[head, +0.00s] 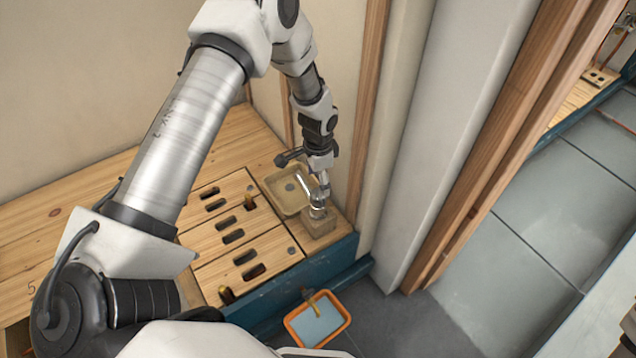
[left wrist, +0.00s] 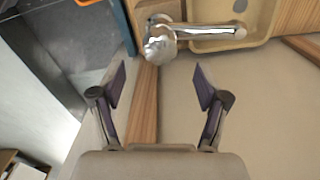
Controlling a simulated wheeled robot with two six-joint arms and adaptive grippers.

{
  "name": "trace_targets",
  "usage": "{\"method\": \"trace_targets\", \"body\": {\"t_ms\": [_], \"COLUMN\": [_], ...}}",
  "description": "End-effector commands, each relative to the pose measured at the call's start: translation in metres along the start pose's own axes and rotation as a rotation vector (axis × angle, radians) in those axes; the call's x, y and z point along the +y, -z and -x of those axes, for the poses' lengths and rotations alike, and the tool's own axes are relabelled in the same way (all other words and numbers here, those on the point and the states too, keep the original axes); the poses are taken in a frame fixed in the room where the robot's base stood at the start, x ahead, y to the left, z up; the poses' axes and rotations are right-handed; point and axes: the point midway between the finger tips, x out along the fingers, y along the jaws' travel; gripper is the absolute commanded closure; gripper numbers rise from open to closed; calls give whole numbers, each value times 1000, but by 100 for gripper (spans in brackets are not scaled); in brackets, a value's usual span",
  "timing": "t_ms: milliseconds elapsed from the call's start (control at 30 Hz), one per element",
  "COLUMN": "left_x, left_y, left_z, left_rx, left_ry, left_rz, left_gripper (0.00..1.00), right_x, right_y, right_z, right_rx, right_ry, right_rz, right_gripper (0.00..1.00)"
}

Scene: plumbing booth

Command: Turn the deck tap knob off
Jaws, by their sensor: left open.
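The deck tap (head: 318,208) is a chrome fixture on a small wooden block (head: 318,226) at the bench's right corner. Its spout points over a beige basin (head: 272,188). In the left wrist view the tap's round chrome knob (left wrist: 160,45) shows near the top, with the spout (left wrist: 210,32) running right from it. My left gripper (head: 321,180) is just above the tap in the head view, pointing down. In the left wrist view my left gripper (left wrist: 160,84) is open and empty, with the knob beyond its fingertips, apparently apart from them. My right gripper is not in view.
The wooden bench has slotted panels (head: 205,268) holding several small items. A wall and white column (head: 435,130) stand close to the tap's right. An orange-rimmed tray (head: 344,312) with pale blue contents lies on the grey floor below the bench's blue front (head: 335,258).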

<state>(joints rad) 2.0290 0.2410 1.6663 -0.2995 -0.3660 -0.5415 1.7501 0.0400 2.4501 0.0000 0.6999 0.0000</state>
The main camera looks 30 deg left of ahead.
Motion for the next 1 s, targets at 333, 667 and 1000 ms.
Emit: {"method": "trace_targets", "body": {"t_ms": [333,667,1000], "left_x": [0,0,26], "left_y": [-1,0,-23], "left_z": [55,56,14], "left_rx": [-1,-1,-92], "left_ry": [-1,-1,-50], "left_rz": [0,0,-26], "left_gripper": [25,25,25], "right_x": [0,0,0], "right_y": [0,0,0], "right_z": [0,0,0], "right_rx": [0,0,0], "right_ry": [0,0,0], "right_rz": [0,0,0], "right_gripper": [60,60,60]}}
